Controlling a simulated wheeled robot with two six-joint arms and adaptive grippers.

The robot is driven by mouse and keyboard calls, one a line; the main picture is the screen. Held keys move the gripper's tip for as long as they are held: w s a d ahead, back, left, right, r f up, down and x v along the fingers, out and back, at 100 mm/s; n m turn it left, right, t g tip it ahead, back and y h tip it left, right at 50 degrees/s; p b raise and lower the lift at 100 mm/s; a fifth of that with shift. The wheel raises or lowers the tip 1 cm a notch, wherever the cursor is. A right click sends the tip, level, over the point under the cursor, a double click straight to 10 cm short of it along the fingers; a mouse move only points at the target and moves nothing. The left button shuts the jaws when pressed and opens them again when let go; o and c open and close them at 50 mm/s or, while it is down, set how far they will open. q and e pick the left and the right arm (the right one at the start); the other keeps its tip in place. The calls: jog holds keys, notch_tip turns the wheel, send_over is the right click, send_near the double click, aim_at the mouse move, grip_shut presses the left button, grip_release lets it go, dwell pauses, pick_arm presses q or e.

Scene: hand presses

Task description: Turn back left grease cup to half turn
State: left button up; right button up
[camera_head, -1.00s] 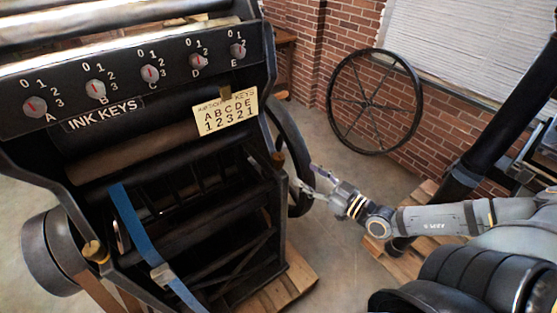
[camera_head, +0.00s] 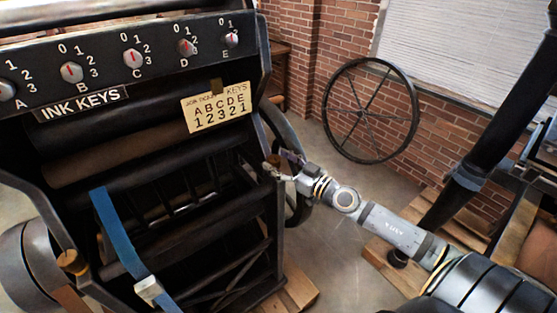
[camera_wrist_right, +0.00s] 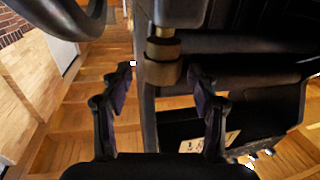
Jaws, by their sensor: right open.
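A brass grease cup (camera_head: 273,160) sits at the right front corner of the black press (camera_head: 195,220). In the right wrist view this brass cup (camera_wrist_right: 162,50) shows near, on a narrow brass stem, between the two fingers. My right gripper (camera_head: 287,160) is open beside it, one finger on each side, with a gap left and right; I cannot tell any contact. A second brass cup (camera_head: 71,261) sits at the press's left side, far from the gripper. Which cup the task names is not marked. My left gripper is out of view.
The press carries a row of ink keys (camera_head: 132,58) and a job card (camera_head: 219,107). A blue strap (camera_head: 117,230) hangs at the front. A spoked wheel (camera_head: 370,110) leans at the brick wall. Pallets (camera_head: 400,262) lie at right; floor between is clear.

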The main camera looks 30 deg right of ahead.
jog(key=shift+w+a, duration=0.1)
jog(key=shift+a, duration=0.05)
jog(key=c, duration=1.2)
jog(key=m+h+p, duration=0.1)
jog(key=h+p, duration=0.1)
jog(key=p, duration=0.2)
jog(key=m+h+p, duration=0.1)
jog(key=h+p, duration=0.1)
jog(key=p, duration=0.3)
jog(key=shift+a+r+m+t, duration=0.15)
jog(key=shift+r+m+t, duration=0.15)
jog(key=shift+r+t, duration=0.1)
jog(key=shift+a+f+m+h+p, duration=0.2)
jog(key=shift+m+h+p, duration=0.1)
jog(key=shift+m+h, duration=0.5)
jog(key=shift+f+m+h, duration=0.15)
jog(key=shift+m+h, duration=0.25)
jog(key=shift+h, duration=0.7)
jog(key=shift+a+m+h+b, duration=0.1)
jog(key=shift+m+h+b, duration=0.55)
jog(key=shift+h, duration=0.25)
